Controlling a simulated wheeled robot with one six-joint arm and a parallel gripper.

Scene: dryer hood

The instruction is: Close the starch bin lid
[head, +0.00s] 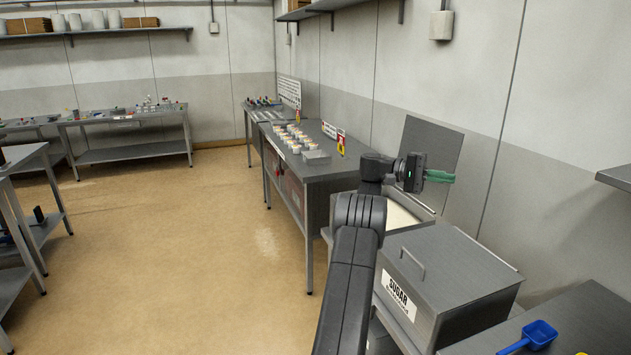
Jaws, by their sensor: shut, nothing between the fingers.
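The open bin (426,233) just beyond the sugar bin has pale contents inside; its label is not in view, so I cannot read whether it says starch. Its grey lid (432,138) stands raised, close to upright, at the wall side. My gripper (453,178) is shut and empty, with green fingers pointing right. It is above the open bin and overlaps the lower part of the lid in the picture. I cannot tell whether it touches the lid. My arm hides part of the bin's front and left side.
The closed sugar bin (455,265) with a handle on its lid stands nearer. A blue scoop (535,335) lies on the table at the lower right. A metal table (335,168) with several small cups stands beyond the open bin. The floor at left is clear.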

